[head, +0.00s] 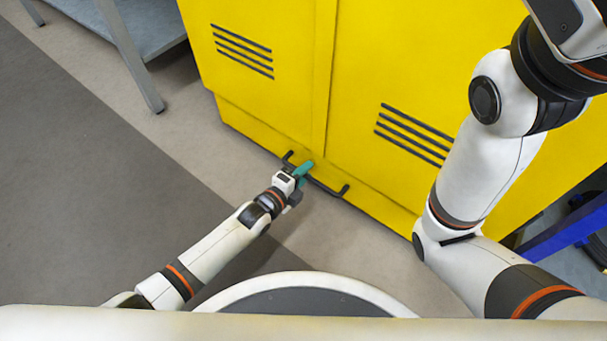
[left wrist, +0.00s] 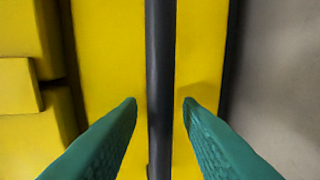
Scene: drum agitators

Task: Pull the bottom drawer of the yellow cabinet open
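The yellow cabinet (head: 285,95) fills the upper middle of the head view. Its bottom drawer (head: 250,126) is a low yellow strip along the base and looks flush with the cabinet. A black bar handle (head: 326,188) runs across the drawer front; it also shows in the left wrist view as an upright dark bar (left wrist: 160,70). My left gripper (head: 304,170) is at the handle. In the left wrist view its teal fingers (left wrist: 160,103) are apart, one on each side of the bar, with small gaps. My right gripper is out of view.
A grey metal table (head: 143,30) with legs stands at the upper left. A blue bar (head: 565,230) is at the right edge. The floor (head: 90,180) in front of the cabinet, left of my left arm, is clear. My right arm rises along the right side.

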